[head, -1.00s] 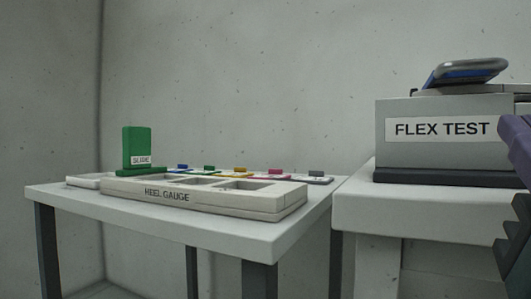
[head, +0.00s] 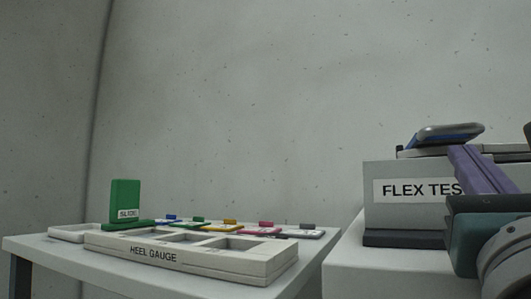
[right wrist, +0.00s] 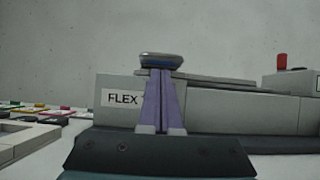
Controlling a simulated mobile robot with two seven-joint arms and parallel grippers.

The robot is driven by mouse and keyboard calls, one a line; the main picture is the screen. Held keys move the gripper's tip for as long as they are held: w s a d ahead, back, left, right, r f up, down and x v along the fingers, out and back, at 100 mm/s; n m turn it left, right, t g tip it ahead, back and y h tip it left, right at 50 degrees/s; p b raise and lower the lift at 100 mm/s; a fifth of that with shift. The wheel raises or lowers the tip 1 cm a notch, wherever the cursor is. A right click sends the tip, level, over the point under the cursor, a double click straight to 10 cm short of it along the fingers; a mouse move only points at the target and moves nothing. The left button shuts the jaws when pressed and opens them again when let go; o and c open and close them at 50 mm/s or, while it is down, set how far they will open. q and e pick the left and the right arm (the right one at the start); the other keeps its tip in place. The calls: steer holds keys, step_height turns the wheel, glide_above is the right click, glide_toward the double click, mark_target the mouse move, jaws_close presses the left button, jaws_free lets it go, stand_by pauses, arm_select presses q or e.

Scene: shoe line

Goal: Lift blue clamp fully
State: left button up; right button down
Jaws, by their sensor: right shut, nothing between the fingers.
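The blue clamp (head: 447,135) sits on top of the grey FLEX TEST machine (head: 372,214), with a grey rim and a blue face. It is tilted, its right end higher than its left. It also shows in the right wrist view (right wrist: 161,60), straight beyond the fingertips. My right gripper (head: 460,153) has purple fingers, shut and empty, with the tips just below the clamp in the picture. In the right wrist view the fingers (right wrist: 161,74) lie side by side, reaching up to the clamp's underside. I cannot tell whether they touch it. My left gripper is not in view.
The left table holds the HEEL GAUGE tray (head: 190,264), a green SLIDE block (head: 125,199) and several coloured tabs. A red knob (right wrist: 282,61) stands at the far right of the right wrist view. The space above the clamp is clear.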

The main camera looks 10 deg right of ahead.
steer(key=shift+x, duration=1.1)
steer(key=shift+r, duration=0.1)
